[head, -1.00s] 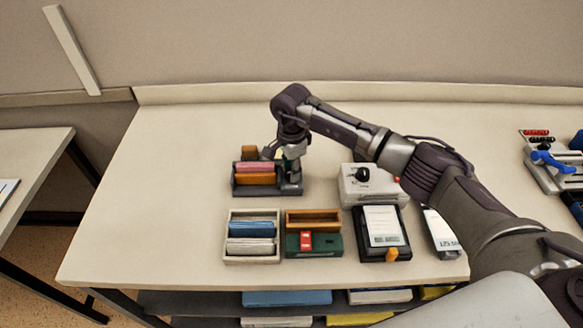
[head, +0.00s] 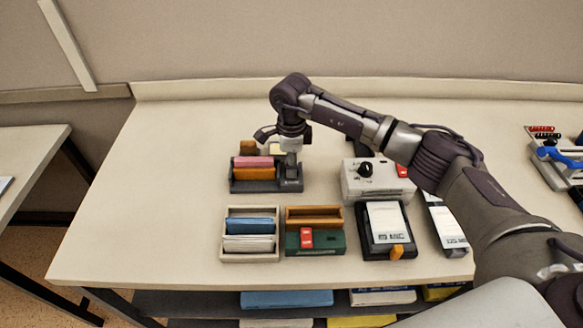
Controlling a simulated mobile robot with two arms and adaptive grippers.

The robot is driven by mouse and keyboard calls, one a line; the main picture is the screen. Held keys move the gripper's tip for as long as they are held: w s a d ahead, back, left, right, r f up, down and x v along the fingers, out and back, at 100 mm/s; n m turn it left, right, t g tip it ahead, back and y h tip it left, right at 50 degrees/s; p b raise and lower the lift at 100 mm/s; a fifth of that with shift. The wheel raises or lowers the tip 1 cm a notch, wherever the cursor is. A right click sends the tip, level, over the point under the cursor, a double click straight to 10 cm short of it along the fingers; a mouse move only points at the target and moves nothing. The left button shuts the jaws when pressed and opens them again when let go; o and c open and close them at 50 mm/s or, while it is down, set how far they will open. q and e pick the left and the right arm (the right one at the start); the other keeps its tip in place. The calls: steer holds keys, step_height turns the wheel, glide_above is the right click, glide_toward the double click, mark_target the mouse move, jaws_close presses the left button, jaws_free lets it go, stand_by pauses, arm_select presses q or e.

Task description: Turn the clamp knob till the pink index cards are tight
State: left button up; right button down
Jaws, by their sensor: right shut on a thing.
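The pink index cards (head: 253,162) stand upright in a dark grey clamp holder (head: 268,187) at the middle-left of the table, with an orange block (head: 254,174) in front of them. My right gripper (head: 291,168) points down at the right end of this holder. It is shut on the clamp knob, which the gripper itself mostly hides. I cannot tell from this view how tightly the cards are held. My left gripper is out of view.
In front stand a card box (head: 250,262) with blue and white cards, and a green box (head: 325,242) with a red piece. A white box with a black knob (head: 365,170) and a black device (head: 388,229) are to the right.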

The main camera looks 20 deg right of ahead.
steer(key=m+b, duration=0.1)
steer(key=m, duration=0.2)
steer(key=shift+f+m+b, duration=0.1)
steer(key=shift+m+b, duration=0.2)
steer(key=shift+b, duration=0.05)
steer(key=shift+m+b, duration=0.6)
steer(key=shift+m, duration=1.1)
steer(key=c, duration=1.1)
jaws_free()
steer(key=shift+c, duration=0.2)
steer(key=shift+r, duration=0.2)
step_height(320, 180, up, 12)
steer(key=shift+o, duration=0.2)
